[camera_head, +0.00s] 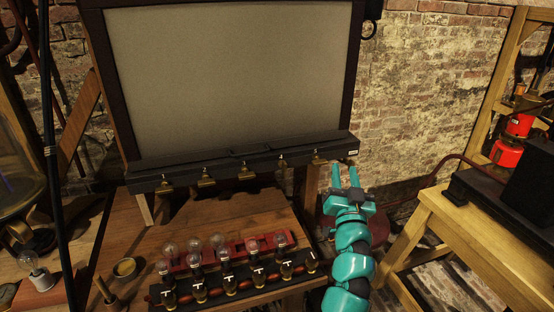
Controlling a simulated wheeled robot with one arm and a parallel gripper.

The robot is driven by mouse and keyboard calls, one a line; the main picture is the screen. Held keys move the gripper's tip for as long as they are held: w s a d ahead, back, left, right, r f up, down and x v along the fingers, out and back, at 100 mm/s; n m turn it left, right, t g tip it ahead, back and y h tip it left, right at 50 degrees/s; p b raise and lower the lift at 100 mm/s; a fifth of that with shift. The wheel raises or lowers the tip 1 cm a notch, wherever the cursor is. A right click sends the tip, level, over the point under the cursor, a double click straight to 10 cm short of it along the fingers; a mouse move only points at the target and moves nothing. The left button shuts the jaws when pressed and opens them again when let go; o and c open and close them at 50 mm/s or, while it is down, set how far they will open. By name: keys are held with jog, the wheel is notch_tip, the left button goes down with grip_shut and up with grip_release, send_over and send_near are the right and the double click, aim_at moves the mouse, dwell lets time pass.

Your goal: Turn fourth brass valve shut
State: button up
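Several small brass valves hang in a row along the dark ledge (225,172) under a large framed grey panel. Counted from the left, the fourth brass valve (282,163) is right of the ledge's middle. Another brass valve (319,158) is to its right, nearer my gripper. My gripper (345,173) is teal and points up toward the right end of the ledge. Its two fingers are apart with nothing seen between them. It appears to be to the right of the fourth valve and not touching it. The valves' handle angles are too small to read surely.
A wooden table (200,218) below the ledge bears a red rack (215,256) with glass bulbs and a black strip of switches (230,283). A wooden bench (470,230) with a black box stands at the right. The brick wall (420,90) is behind.

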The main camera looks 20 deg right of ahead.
jog(key=w+a+f+n+g+y, duration=0.3)
jog(key=w+a+f+n+y, duration=0.1)
jog(key=a+f+n+y, duration=0.35)
jog(key=b, duration=0.3)
send_near(286, 164)
jog(key=w, duration=0.7)
jog(key=shift+m, duration=0.25)
jog(key=shift+w+a+f+p, duration=0.15)
jog(key=shift+w+p, duration=0.45)
jog(key=shift+w, duration=1.45)
grip_shut()
